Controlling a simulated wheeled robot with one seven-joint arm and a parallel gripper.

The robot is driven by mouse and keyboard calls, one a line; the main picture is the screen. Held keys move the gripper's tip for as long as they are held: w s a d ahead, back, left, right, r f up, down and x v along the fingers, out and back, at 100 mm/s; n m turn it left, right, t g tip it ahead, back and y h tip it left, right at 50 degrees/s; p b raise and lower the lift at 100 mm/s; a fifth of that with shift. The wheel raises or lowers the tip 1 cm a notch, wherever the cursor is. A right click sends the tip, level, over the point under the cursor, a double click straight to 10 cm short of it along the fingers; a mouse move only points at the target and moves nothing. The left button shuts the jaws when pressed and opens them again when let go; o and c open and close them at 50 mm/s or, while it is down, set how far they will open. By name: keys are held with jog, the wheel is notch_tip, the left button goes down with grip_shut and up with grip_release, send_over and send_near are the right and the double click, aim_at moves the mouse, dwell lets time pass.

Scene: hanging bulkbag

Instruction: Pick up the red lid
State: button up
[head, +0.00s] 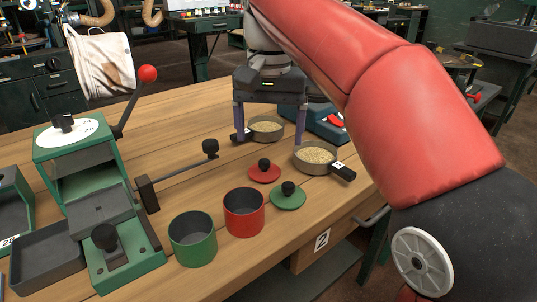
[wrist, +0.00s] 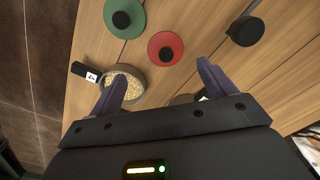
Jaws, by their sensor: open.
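The red lid (head: 264,171) is a flat disc with a black knob, lying on the wooden table. It also shows in the wrist view (wrist: 154,54), upper middle, ahead of the fingertips. My gripper (head: 270,140) is open and empty, pointing down behind the red lid in the head view. In the wrist view my gripper (wrist: 165,80) has its fingers spread wide, with the lid between and beyond their tips, not touched. The green lid (head: 288,196) with a black knob lies close in front of the red lid.
A pan of grain (head: 316,157) stands right of the lids, another pan (head: 266,128) between my fingers in the head view. A red pot (head: 244,212) and green pot (head: 193,238) stand in front. A green press (head: 105,200) with a lever is at left.

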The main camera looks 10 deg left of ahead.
aim_at(264, 161)
jog(key=shift+w+a+f, duration=0.25)
jog(key=shift+a+f, duration=0.4)
jog(key=shift+f, duration=0.15)
notch_tip(264, 161, down, 6)
jog(key=shift+s+d+r+b, duration=0.1)
jog(key=shift+s+d+b, duration=0.05)
jog(key=shift+b, duration=0.7)
jog(key=c, duration=1.1)
